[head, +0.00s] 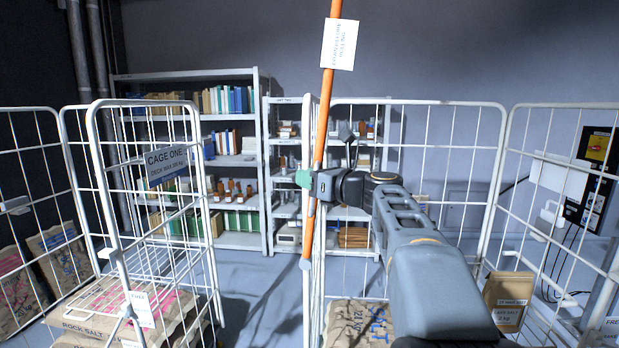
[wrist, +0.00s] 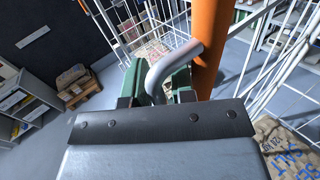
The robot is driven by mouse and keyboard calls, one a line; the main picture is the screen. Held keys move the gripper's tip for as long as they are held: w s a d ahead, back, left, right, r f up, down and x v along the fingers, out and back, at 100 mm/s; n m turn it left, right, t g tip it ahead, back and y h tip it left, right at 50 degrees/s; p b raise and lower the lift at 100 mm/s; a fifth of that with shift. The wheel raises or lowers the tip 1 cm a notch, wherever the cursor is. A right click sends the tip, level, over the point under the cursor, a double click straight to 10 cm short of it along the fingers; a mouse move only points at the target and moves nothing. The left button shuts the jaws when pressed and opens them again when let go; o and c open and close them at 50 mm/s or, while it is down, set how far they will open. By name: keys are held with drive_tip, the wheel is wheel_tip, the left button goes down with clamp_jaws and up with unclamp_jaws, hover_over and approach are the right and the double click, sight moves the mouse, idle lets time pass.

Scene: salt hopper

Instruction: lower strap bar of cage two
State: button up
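The orange strap bar (head: 321,130) stands nearly upright, leaning slightly, at the left front post of the right-hand wire cage (head: 420,102). A white tag (head: 340,44) hangs near its top; its print is too small to read surely. A grey bent handle (wrist: 177,62) sticks out from the orange bar (wrist: 210,50) in the wrist view. My gripper (head: 304,180) is at the bar at mid height. In the wrist view my gripper's green fingers (wrist: 157,85) close on both sides of the handle and appear to touch it.
Cage one (head: 167,165), with its name sign, stands left and holds rock salt sacks (head: 125,305). A salt sack (head: 355,322) lies in the right-hand cage. Shelves (head: 240,242) line the back. A control box (head: 596,170) is at right. Floor between the cages is clear.

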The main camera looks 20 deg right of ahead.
drive_tip(key=shift+c, duration=0.2)
clamp_jaws()
